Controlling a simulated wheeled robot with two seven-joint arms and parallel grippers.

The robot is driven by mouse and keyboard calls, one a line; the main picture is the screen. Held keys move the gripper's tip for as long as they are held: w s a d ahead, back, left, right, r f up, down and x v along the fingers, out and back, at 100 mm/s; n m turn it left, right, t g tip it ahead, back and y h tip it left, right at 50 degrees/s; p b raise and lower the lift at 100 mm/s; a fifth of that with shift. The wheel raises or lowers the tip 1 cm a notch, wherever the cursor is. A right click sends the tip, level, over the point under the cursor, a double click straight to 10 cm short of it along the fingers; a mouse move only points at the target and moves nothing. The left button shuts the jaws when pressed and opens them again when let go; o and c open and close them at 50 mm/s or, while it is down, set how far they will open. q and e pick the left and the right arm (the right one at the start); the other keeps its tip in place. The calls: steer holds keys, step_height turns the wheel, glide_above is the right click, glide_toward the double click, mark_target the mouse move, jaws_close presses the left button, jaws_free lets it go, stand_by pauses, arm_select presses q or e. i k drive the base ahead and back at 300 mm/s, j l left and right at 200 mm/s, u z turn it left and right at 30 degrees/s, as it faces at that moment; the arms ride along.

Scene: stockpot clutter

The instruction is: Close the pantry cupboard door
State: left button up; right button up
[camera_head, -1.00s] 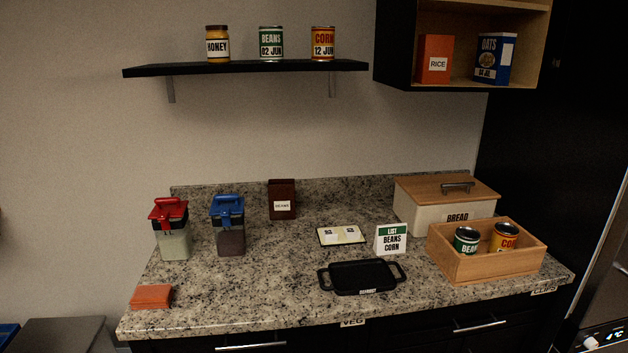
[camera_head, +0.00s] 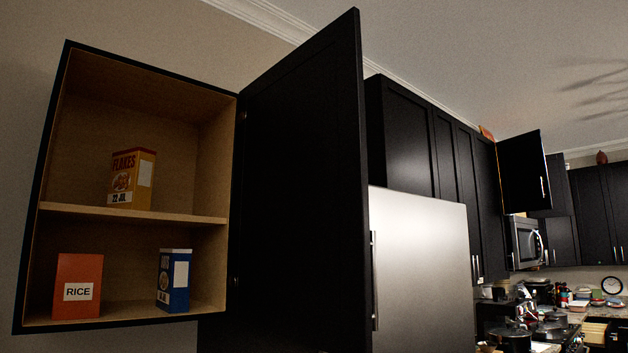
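The pantry cupboard (camera_head: 132,213) is on the left of the head view, with its inside in plain sight. Its black door (camera_head: 300,190) is swung wide open, hinged on the cupboard's right side. A silver handle (camera_head: 374,280) shows at the right edge of the door. On the upper shelf stands a yellow flakes box (camera_head: 132,180). On the bottom are an orange rice box (camera_head: 78,285) and a blue box (camera_head: 174,280). Neither of my grippers shows in this view.
A steel fridge (camera_head: 420,265) stands right of the door, below tall black cabinets (camera_head: 425,140). Farther right, another black cabinet door (camera_head: 524,172) stands open near a microwave (camera_head: 526,243). Pots (camera_head: 512,338) crowd a lower surface at bottom right.

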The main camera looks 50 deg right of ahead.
mark_target(304, 268)
steer(key=l+u, duration=0.1)
steer(key=l, duration=2.1)
steer(key=i+l, duration=0.1)
steer(key=l, duration=0.4)
steer(key=i+l, duration=0.1)
steer(key=l, duration=0.45)
steer(key=u, duration=0.05)
